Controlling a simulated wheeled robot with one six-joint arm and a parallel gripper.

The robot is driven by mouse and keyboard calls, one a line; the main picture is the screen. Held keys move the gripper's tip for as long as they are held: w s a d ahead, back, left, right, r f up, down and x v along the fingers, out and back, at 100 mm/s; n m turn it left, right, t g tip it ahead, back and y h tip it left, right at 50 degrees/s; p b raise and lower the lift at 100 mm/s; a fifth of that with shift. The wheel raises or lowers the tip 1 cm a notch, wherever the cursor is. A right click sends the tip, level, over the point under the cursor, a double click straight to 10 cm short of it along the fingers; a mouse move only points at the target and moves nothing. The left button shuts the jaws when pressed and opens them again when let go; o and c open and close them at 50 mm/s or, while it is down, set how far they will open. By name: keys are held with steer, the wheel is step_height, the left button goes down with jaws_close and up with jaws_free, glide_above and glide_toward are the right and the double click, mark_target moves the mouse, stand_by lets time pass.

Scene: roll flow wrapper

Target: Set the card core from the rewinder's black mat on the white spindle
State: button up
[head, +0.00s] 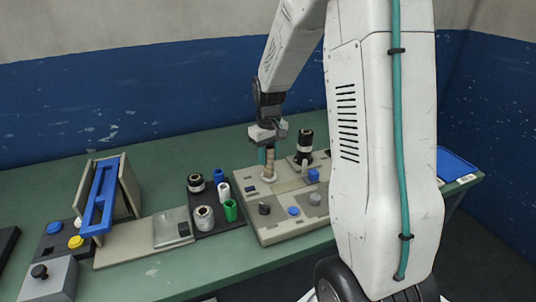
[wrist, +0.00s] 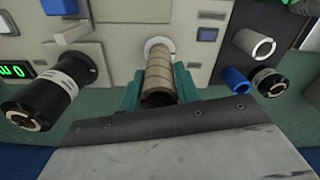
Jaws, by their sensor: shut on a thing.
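The card core (wrist: 158,78) is a brown ribbed tube between the teal fingers of my gripper (wrist: 159,92). In the head view the card core (head: 269,163) stands about upright under my gripper (head: 268,150), over the beige machine. Its lower end is at a round white base (wrist: 158,45) on the panel, which also shows in the head view (head: 269,178). The core hides any spindle inside it, and I cannot tell whether it rests on the base. The black mat (head: 236,196) lies left of the machine with several rolls and cores on it.
A black roll with a white band (wrist: 50,92) stands on the machine (head: 282,225) close beside my gripper. A short white post (head: 305,170) and a blue block (head: 313,175) are near it. A blue-framed unit (head: 103,193) is further left. The green table behind is mostly clear.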

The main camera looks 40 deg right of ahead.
steer(key=shift+f, duration=0.1)
stand_by(0.3)
steer(key=o, duration=1.5)
steer(key=shift+r, duration=4.05)
